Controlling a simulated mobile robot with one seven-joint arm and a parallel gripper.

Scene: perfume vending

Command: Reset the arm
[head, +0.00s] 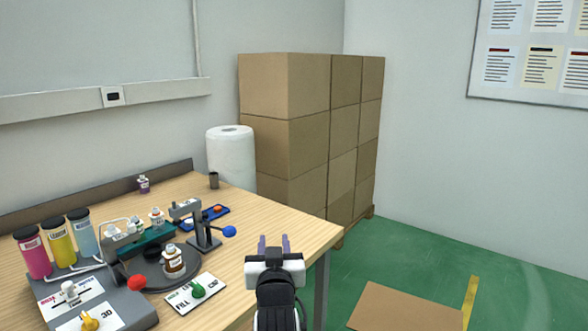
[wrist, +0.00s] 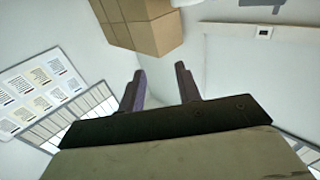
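My gripper (head: 274,244) is at the lower middle of the head view, by the right edge of the wooden table (head: 270,222). Its two purple fingers stand apart with nothing between them. In the wrist view the gripper (wrist: 160,88) is also open and empty, with the walls and cardboard boxes behind it. My arm hides part of the table's front edge.
A perfume filling machine (head: 125,306) with pink, yellow and blue cylinders stands on the table at left. A press with a blue knob (head: 229,231) stands nearby. Stacked boxes (head: 290,130) fill the back corner.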

